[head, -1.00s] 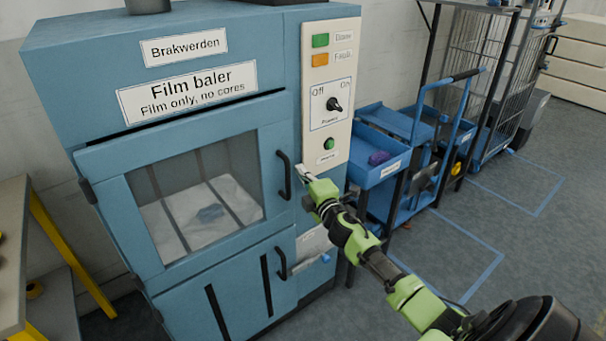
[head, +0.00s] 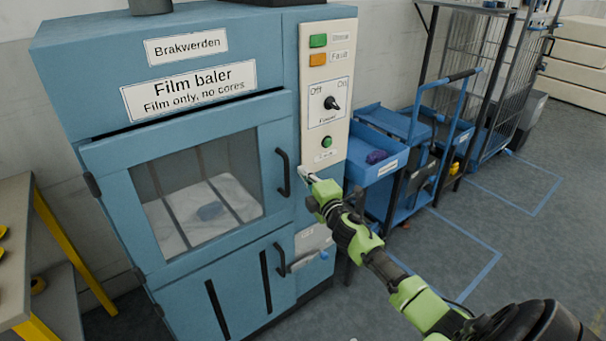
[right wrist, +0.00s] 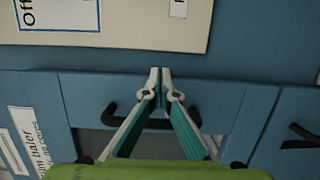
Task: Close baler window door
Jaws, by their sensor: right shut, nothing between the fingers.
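The blue film baler (head: 62,75) stands at left in the head view. Its window door (head: 107,157) has a clear pane with pale film and a small bluish lump behind it. The door looks flush with the baler front; I cannot tell whether it is latched. Its black handle (head: 283,172) is on the door's right edge and also shows in the right wrist view (right wrist: 108,146). My right gripper (head: 304,172) is just right of the handle, below the control panel. Its fingertips (right wrist: 159,72) are together and empty. My left gripper is out of view.
The control panel (head: 340,60) has a knob and a green button above my right gripper. Blue carts (head: 378,140) and a wire cage (head: 510,80) stand to the right. A bench with yellow legs (head: 60,240) is at left.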

